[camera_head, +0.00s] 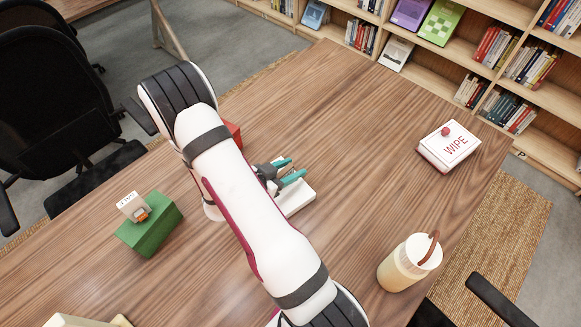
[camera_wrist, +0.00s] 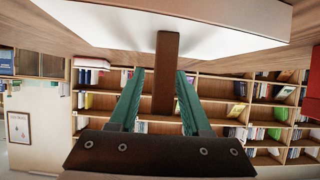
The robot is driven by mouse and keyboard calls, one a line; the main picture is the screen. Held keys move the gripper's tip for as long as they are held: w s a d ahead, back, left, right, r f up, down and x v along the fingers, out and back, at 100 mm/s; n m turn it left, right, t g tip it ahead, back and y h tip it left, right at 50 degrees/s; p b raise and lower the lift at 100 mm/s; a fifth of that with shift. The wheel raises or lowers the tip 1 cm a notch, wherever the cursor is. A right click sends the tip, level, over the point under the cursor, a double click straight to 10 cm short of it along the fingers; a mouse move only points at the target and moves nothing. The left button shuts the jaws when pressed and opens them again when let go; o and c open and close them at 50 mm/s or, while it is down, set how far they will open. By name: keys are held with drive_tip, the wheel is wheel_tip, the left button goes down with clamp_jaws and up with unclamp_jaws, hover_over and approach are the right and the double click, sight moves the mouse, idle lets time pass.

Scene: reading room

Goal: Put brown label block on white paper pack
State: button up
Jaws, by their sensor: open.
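The white paper pack (camera_head: 300,202) lies on the table near the middle, partly hidden by my arm in the head view. It also fills the top of the wrist view (camera_wrist: 225,38), where the scene looks upside down. The brown label block (camera_wrist: 166,55) is a slim dark brown bar in the wrist view. One end meets the white pack and the rest reaches between my fingers. I cannot make it out in the head view. My gripper (camera_head: 288,170) has teal fingers just above the pack. In the wrist view my gripper (camera_wrist: 160,75) is open, with gaps on both sides of the block.
A green box (camera_head: 150,228) with an orange item and a card stands at left. A red object (camera_head: 234,132) is partly hidden behind my arm. A white WIPE box (camera_head: 449,147) and a cream bottle (camera_head: 408,264) stand at right. The table between pack and WIPE box is clear.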

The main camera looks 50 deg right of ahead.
drive_tip(key=shift+a+r, duration=0.2)
drive_tip(key=shift+r, duration=0.1)
drive_tip(key=w+a+r+n+t+y, duration=0.2)
drive_tip(key=w+a+r+y, duration=0.15)
drive_tip(key=a, duration=0.55)
drive_tip(key=w+a+r+n+t+y, duration=0.25)
drive_tip(key=a+r+y, duration=0.25)
drive_tip(key=a, duration=0.4)
drive_tip(key=w+a+r+n+t+y, duration=0.25)
drive_tip(key=w+a+r+y, duration=0.2)
drive_tip(key=a, duration=0.55)
drive_tip(key=s+a+r+n+g+y, duration=0.2)
drive_tip(key=s, duration=0.5)
drive_tip(key=s+a+r+n+g+y, duration=0.1)
drive_tip(key=s+r+n+g, duration=0.1)
drive_tip(key=s, duration=0.5)
drive_tip(key=s+d+n+g+h, duration=0.1)
drive_tip(key=s+d+g, duration=0.2)
drive_tip(key=s, duration=0.8)
drive_tip(key=shift+s+d+r+h, duration=0.3)
drive_tip(key=shift+s+d+r, duration=0.1)
drive_tip(key=shift+d, duration=0.2)
